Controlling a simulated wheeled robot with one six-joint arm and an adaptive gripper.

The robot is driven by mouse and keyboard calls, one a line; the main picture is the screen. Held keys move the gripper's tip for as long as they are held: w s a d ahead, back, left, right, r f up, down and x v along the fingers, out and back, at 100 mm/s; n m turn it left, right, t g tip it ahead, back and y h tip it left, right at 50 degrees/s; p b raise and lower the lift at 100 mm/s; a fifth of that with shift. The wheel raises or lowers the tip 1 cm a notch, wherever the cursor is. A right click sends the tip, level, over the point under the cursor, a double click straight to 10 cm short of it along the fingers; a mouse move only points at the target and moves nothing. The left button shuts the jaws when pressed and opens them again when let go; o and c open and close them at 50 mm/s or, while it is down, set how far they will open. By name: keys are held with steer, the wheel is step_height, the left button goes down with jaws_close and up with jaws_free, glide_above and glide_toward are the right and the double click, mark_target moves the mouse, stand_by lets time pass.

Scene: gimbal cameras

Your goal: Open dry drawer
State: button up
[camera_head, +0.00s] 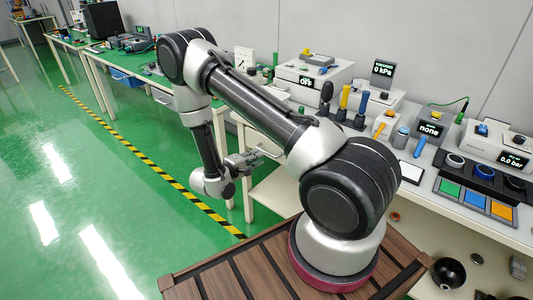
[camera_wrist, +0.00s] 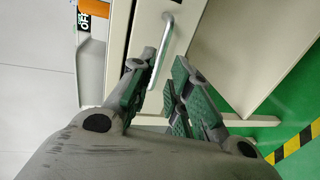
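A pale drawer front (camera_wrist: 184,32) with a long silver bar handle (camera_wrist: 163,42) fills the upper middle of the wrist view. My gripper (camera_wrist: 162,84) is open, with one green-padded finger on each side. The handle's lower end lies between the fingertips, closer to the left finger; whether it touches that finger I cannot tell. In the head view my gripper (camera_head: 252,160) is low beside the bench front, by a thin handle (camera_head: 268,151). Most of the drawer is hidden behind my arm there, and no "dry" label is legible.
The bench top (camera_head: 436,188) carries several devices, among them a display reading "none" (camera_head: 430,130). Green floor with a yellow-black stripe (camera_head: 150,165) is clear to the left.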

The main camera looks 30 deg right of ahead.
steer(key=x, duration=0.7)
steer(key=shift+d, duration=0.1)
jaws_close()
